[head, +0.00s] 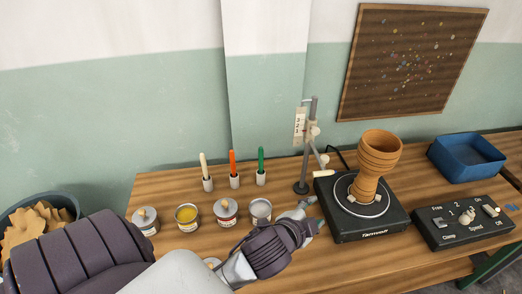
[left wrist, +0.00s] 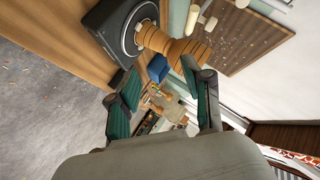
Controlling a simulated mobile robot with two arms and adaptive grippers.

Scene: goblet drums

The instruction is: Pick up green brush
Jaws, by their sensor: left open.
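The green brush (head: 261,160) stands upright in a small white holder (head: 261,178) at the back of the wooden table, rightmost of three brushes. My left gripper (head: 313,213) is in front of it and to its right, apart from it, near the turntable's left edge. In the left wrist view my left gripper (left wrist: 160,72) has its two fingers spread, and I see nothing held between them. The green brush cannot be made out in that view. My right gripper is not in view.
An orange brush (head: 233,163) and a cream brush (head: 204,166) stand left of the green one. Several cans, including a yellow one (head: 187,217), stand in front. A clay goblet drum (head: 377,160) stands on the turntable (head: 350,226). A metal stand (head: 307,150) rises between brushes and drum.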

